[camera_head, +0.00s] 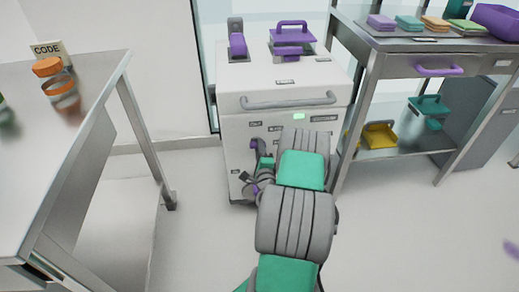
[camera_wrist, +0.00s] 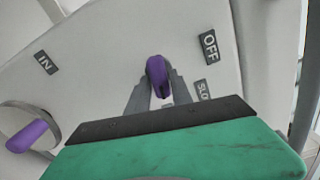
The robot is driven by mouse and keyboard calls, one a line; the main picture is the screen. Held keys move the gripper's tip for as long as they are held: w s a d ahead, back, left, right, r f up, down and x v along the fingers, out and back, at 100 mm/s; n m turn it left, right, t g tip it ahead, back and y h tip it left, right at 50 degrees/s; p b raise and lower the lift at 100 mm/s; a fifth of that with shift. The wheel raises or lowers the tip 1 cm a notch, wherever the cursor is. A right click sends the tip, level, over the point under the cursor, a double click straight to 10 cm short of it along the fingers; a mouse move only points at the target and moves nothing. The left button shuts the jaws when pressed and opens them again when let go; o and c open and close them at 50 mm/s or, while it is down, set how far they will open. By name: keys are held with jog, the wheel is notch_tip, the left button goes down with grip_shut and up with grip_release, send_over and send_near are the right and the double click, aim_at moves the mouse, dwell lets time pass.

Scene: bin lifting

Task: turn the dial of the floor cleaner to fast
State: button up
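The purple dial (camera_wrist: 157,70) is on the pale panel in the wrist view. Its OFF label (camera_wrist: 209,46) is to the right of it, with a partly hidden label reading "SLO" (camera_wrist: 203,90) below that. No fast label is visible. My gripper (camera_wrist: 159,82) has one grey finger on each side of the dial, close to its sides; I cannot tell whether they press on it. In the head view the white cabinet-like machine (camera_head: 238,120) stands ahead, and my arm reaches to its front, hiding part of the panel.
Another purple handle (camera_wrist: 28,135) and an IN label (camera_wrist: 46,62) are on the panel. A shelf table (camera_head: 400,66) stands close to the machine's right. Floor between is clear.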

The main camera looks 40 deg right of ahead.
jog(key=o, duration=0.3)
jog(key=b+v, duration=0.1)
jog(key=v, duration=0.6)
jog(key=shift+s+a, duration=0.25)
jog(key=shift+s, duration=0.1)
